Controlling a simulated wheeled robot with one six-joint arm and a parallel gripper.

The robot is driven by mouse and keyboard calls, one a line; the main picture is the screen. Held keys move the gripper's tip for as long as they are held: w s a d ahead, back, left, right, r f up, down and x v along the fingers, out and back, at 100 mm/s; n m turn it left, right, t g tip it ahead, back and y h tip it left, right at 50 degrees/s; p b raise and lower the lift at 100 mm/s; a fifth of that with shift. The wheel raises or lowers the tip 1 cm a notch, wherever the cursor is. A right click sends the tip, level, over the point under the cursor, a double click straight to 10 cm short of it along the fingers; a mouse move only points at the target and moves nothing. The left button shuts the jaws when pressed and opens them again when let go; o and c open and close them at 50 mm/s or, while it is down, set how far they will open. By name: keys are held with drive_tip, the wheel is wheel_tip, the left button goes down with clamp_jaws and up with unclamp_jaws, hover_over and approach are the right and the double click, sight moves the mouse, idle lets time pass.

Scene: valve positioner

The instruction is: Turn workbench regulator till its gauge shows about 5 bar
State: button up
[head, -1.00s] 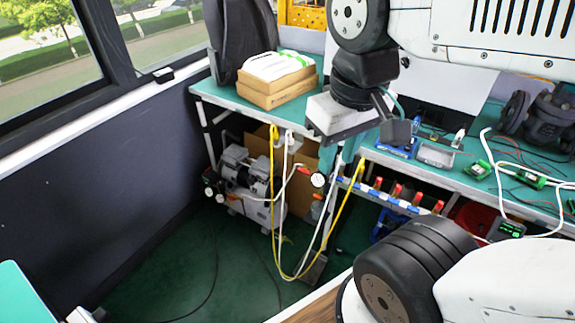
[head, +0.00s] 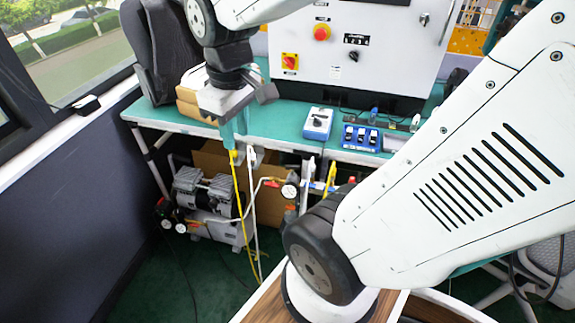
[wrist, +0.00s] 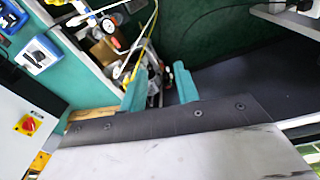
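A small round white-faced gauge (head: 289,191) hangs under the front edge of the workbench (head: 275,120), with a red part (head: 271,183) beside it on a white pipe; I take this as the workbench regulator. Its dial is too small to read. The gauge also shows at the upper left of the wrist view (wrist: 108,26). My gripper (head: 236,146) has teal fingers, pointing down at the bench's front edge, left of and above the gauge, apart from it.
A compressor (head: 208,200) with its own gauges stands on the floor below. Yellow (head: 239,195) and white hoses hang close under my gripper. Boxes (head: 192,90), a blue-and-white switch box (head: 317,123) and a control cabinet (head: 385,50) are on the bench.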

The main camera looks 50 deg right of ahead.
drive_tip(key=w+d+f+n, duration=0.2)
drive_tip(key=w+d+f, duration=0.4)
drive_tip(key=d+f, duration=0.3)
drive_tip(key=n+g, duration=0.1)
drive_tip(key=n, duration=0.2)
hover_over(292, 166)
wheel_tip(292, 166, down, 15)
drive_tip(key=shift+w+r, duration=0.1)
drive_tip(key=shift+r, duration=0.1)
wheel_tip(292, 166, down, 7)
drive_tip(key=shift+r, duration=0.1)
drive_tip(key=shift+f, duration=0.5)
clamp_jaws()
